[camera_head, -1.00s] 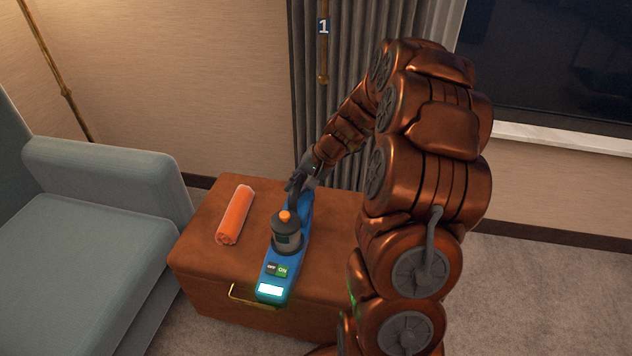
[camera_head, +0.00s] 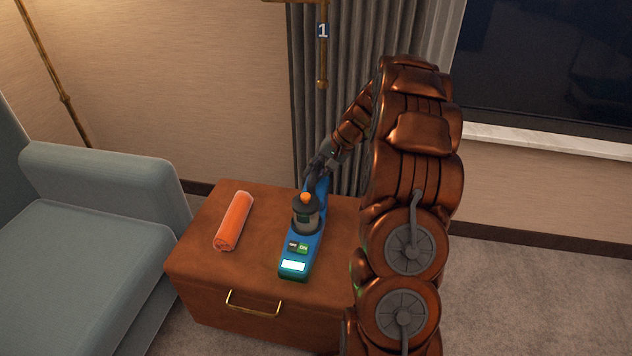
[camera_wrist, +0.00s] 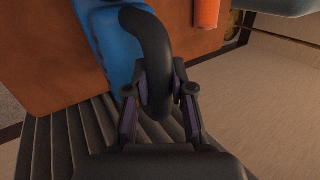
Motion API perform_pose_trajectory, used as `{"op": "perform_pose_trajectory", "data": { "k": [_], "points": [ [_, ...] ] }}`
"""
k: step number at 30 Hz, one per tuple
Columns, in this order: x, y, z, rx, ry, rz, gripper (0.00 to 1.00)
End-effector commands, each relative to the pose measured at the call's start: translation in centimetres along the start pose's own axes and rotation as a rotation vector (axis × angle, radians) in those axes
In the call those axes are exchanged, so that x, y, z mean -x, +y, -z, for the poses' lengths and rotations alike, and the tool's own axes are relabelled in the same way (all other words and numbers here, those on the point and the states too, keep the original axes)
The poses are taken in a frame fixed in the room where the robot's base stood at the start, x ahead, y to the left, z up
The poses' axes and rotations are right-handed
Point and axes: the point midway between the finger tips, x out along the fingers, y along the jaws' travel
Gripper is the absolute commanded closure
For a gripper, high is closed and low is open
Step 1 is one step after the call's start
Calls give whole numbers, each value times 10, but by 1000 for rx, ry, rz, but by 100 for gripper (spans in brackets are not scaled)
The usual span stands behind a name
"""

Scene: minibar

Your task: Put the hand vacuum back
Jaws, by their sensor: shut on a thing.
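The hand vacuum (camera_head: 302,245) is blue, with a dark canister, an orange cap, an OFF/ON panel and a lit display at its near end. It is over the brown ottoman (camera_head: 240,285), right of the middle of its top; I cannot tell whether it rests on it or hangs just above. My gripper (camera_head: 317,176) is at the vacuum's far end. In the wrist view my gripper (camera_wrist: 160,92) is shut on the curved black handle (camera_wrist: 150,40), with the blue body (camera_wrist: 108,35) beyond it.
An orange rolled towel (camera_head: 233,221) lies left of the vacuum on the ottoman. A blue-grey armchair (camera_head: 100,200) stands at the left. A grey curtain (camera_head: 345,80) hangs behind, with a brass rod (camera_head: 323,60) before it. Carpet (camera_head: 530,290) is clear at the right.

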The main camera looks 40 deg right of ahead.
Motion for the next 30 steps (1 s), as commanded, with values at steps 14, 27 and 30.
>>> {"op": "perform_pose_trajectory", "data": {
  "k": [14,27,30],
  "points": [
    [-29,20,7,0,3,0,100],
    [-29,20,6,0,2,-1,52],
    [-29,20,6,0,1,-1,52]
  ]
}}
